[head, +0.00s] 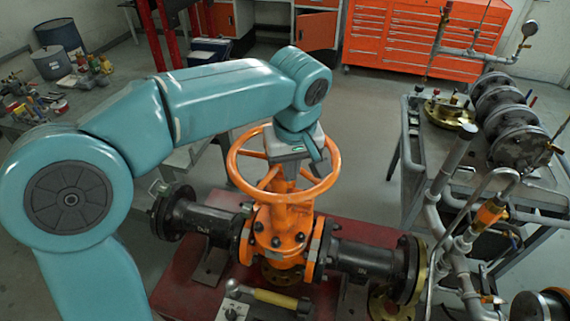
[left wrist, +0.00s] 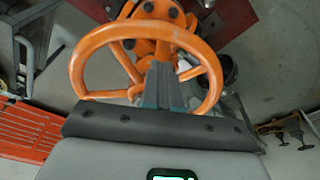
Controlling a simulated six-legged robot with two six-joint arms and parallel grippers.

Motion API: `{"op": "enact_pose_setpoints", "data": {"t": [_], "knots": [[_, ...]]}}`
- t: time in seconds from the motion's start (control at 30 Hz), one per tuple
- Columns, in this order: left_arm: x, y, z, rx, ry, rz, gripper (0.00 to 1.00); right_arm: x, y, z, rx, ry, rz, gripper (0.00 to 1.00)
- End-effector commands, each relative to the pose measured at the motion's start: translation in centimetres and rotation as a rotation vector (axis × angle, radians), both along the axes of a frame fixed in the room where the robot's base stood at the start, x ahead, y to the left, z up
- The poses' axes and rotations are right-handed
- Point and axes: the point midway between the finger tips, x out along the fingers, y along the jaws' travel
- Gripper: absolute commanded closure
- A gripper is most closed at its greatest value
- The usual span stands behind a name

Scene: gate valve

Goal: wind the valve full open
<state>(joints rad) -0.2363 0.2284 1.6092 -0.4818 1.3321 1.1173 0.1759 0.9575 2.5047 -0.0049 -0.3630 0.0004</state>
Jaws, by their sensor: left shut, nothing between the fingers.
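The orange gate valve (head: 283,232) stands upright on a dark red base plate (head: 180,285), with black flanged pipe on both sides. Its orange handwheel (head: 237,171) lies level on top. My left arm comes in from the left, and my left gripper (head: 318,158) is over the far right part of the wheel, pointing down. In the left wrist view the handwheel (left wrist: 82,62) shows behind my shut, empty fingers (left wrist: 163,85). The fingers lie across the inside of the ring near its rim; I cannot tell whether they touch it. My right gripper is not in view.
A grey bench (head: 425,165) with flanges, pipes and a gauge stands at the right. An orange tool cabinet (head: 400,35) is at the back. A cluttered table is at the left.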

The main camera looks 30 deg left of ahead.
Motion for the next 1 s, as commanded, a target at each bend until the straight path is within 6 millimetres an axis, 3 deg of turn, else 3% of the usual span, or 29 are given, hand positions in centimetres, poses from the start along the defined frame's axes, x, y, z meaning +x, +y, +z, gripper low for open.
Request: {"op": "enact_pose_setpoints", "data": {"t": [0.37,1.0], "knots": [[0.0,0.0,-0.2,0.000,0.000,0.000,1.00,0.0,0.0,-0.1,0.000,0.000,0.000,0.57],[0.0,0.0,-3.6,0.000,0.000,0.000,1.00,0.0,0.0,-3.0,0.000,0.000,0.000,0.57]]}}
